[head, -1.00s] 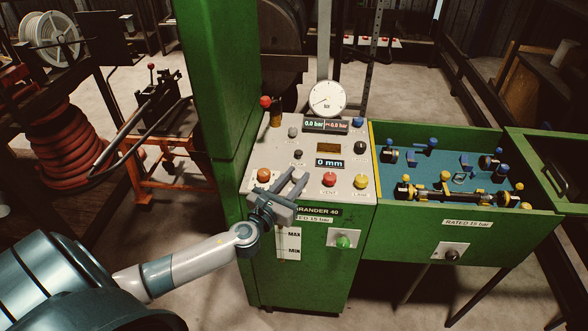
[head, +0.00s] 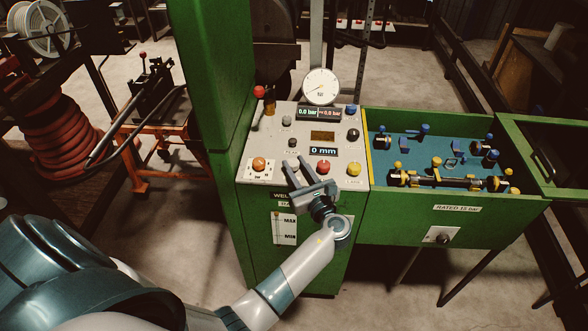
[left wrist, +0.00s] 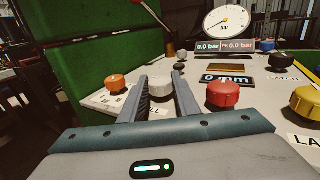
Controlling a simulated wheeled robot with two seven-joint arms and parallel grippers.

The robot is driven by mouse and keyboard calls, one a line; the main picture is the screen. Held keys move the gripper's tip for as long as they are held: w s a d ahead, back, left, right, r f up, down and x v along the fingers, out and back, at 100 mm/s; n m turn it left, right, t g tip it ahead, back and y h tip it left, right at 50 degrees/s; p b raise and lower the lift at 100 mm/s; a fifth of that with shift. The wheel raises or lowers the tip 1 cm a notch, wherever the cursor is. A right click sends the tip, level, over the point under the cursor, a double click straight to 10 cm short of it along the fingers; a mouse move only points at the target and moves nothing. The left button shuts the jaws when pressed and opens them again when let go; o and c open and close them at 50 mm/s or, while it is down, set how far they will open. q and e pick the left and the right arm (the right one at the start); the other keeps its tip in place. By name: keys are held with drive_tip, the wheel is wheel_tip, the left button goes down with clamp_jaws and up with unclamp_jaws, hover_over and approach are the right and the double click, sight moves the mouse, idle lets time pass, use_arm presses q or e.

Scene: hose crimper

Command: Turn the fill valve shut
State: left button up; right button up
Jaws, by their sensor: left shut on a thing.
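The fill valve is a pale grey knob (left wrist: 160,87) on the sloping panel (head: 265,140), between an orange knob (head: 259,164) and a red knob (head: 323,167); only the end of its label shows in the left wrist view. My left gripper (head: 294,165) reaches up from the front edge of the panel. Its fingers (left wrist: 160,95) stand on either side of the grey knob and are shut on it. How far the knob is turned cannot be told. My right gripper is not in view.
A yellow knob (head: 354,168) sits right of the red one. A dial gauge (head: 320,86) stands above the displays, which read 0.0 bar and 0 mm. A green post (head: 210,70) rises close on the left. A blue-floored tray (head: 410,145) with fittings is on the right.

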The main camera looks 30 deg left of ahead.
use_arm(q)
drive_tip(key=n+g+y, duration=0.1)
drive_tip(key=n+g+b, duration=0.1)
drive_tip(key=g, duration=0.1)
drive_tip(key=shift+w+d+n+g+y+b, duration=0.15)
drive_tip(key=shift+w+n+g+y+b, duration=0.15)
drive_tip(key=shift+n+y, duration=0.1)
drive_tip(key=shift+r+g, duration=0.1)
drive_tip(key=shift+g, duration=0.4)
drive_tip(key=shift+n+y, duration=0.3)
drive_tip(key=o, duration=0.8)
drive_tip(key=shift+c, duration=0.2)
